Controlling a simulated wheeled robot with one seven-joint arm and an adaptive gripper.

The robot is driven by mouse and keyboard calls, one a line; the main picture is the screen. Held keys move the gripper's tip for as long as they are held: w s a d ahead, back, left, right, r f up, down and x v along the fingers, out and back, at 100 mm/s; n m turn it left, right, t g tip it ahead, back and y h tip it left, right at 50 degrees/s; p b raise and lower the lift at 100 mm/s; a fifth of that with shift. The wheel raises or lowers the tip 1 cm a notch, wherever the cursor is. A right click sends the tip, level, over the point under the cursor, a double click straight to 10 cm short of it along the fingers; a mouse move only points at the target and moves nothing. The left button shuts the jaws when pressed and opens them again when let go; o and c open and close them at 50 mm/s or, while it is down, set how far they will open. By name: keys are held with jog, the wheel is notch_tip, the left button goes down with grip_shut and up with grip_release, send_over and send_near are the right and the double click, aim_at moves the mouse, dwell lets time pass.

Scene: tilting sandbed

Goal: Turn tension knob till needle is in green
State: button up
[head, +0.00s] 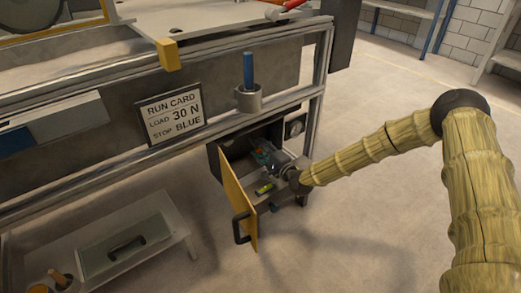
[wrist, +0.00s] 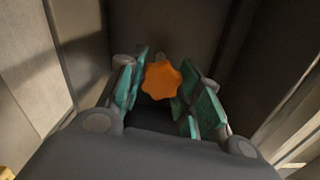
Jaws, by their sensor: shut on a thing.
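The tension knob, an orange lobed knob (wrist: 162,80), sits between the two teal-padded fingers of my gripper (wrist: 164,92) in the wrist view. The fingers are shut on it from left and right. In the head view my gripper (head: 266,154) reaches into an open dark cabinet (head: 226,158) under the bench, and the knob cannot be made out there. A small round gauge (head: 295,128) is on the cabinet front, right of the opening. Its needle and any green band are too small to read.
The yellow cabinet door (head: 238,208) stands open toward the front left. A green-yellow item (head: 264,188) lies in the cabinet. A run card (head: 171,113) reads load 30 N, stop blue. A blue-handled tool (head: 248,70) stands in a cup. Floor at right is clear.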

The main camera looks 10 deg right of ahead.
jog(key=shift+d, duration=0.1)
jog(key=o, duration=1)
jog(key=v, duration=1.2)
